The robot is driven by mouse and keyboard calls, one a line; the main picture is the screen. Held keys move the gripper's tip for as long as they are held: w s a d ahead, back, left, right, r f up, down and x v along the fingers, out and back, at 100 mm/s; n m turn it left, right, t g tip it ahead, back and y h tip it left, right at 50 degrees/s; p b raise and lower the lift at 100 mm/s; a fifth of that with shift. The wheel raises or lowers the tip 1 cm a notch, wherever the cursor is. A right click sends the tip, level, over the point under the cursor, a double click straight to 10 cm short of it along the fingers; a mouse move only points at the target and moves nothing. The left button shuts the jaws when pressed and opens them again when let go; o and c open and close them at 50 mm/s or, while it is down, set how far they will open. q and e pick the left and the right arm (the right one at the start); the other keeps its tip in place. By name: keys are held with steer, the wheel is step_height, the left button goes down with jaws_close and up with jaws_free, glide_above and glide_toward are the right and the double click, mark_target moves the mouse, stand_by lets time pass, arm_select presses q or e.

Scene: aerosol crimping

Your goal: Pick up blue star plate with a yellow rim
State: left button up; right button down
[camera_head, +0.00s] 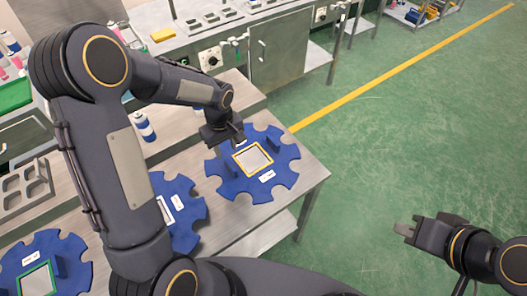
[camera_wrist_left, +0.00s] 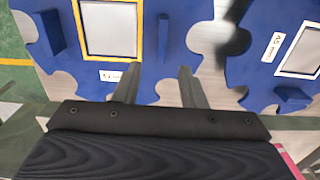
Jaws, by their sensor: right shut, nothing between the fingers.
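The blue star plate with a yellow rim (camera_head: 284,157) lies on the right end of the metal table. It has a square yellow-framed opening, a small white label and two upright blue tabs. My left gripper (camera_head: 232,140) hangs over its upper left part and hides some of it. In the left wrist view the plate (camera_wrist_left: 180,67) lies beyond the fingers, with one upright tab (camera_wrist_left: 164,31) roughly ahead of the gap. The left fingers (camera_wrist_left: 158,85) are apart with nothing held between them. My right gripper (camera_head: 408,229) is shut and empty over the floor at the right.
A blue plate with a white rim (camera_head: 187,220) lies left of it, partly behind my arm. A blue plate with a green rim (camera_head: 75,262) is at lower left. A can (camera_head: 144,128) stands behind my arm. A metal cabinet (camera_head: 281,50) stands behind; green floor is open at right.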

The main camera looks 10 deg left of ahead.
mark_target(229, 163)
arm_select(q)
step_height(229, 163, down, 3)
steer(key=shift+f+b, duration=0.1)
steer(key=shift+b, duration=0.8)
steer(key=f+b, duration=0.2)
steer(key=f, duration=0.1)
steer(key=f+b, duration=0.1)
steer(key=f, duration=0.1)
steer(key=shift+s+d, duration=0.25)
steer(key=shift+s, duration=0.1)
jaws_close()
steer(key=shift+r, duration=0.1)
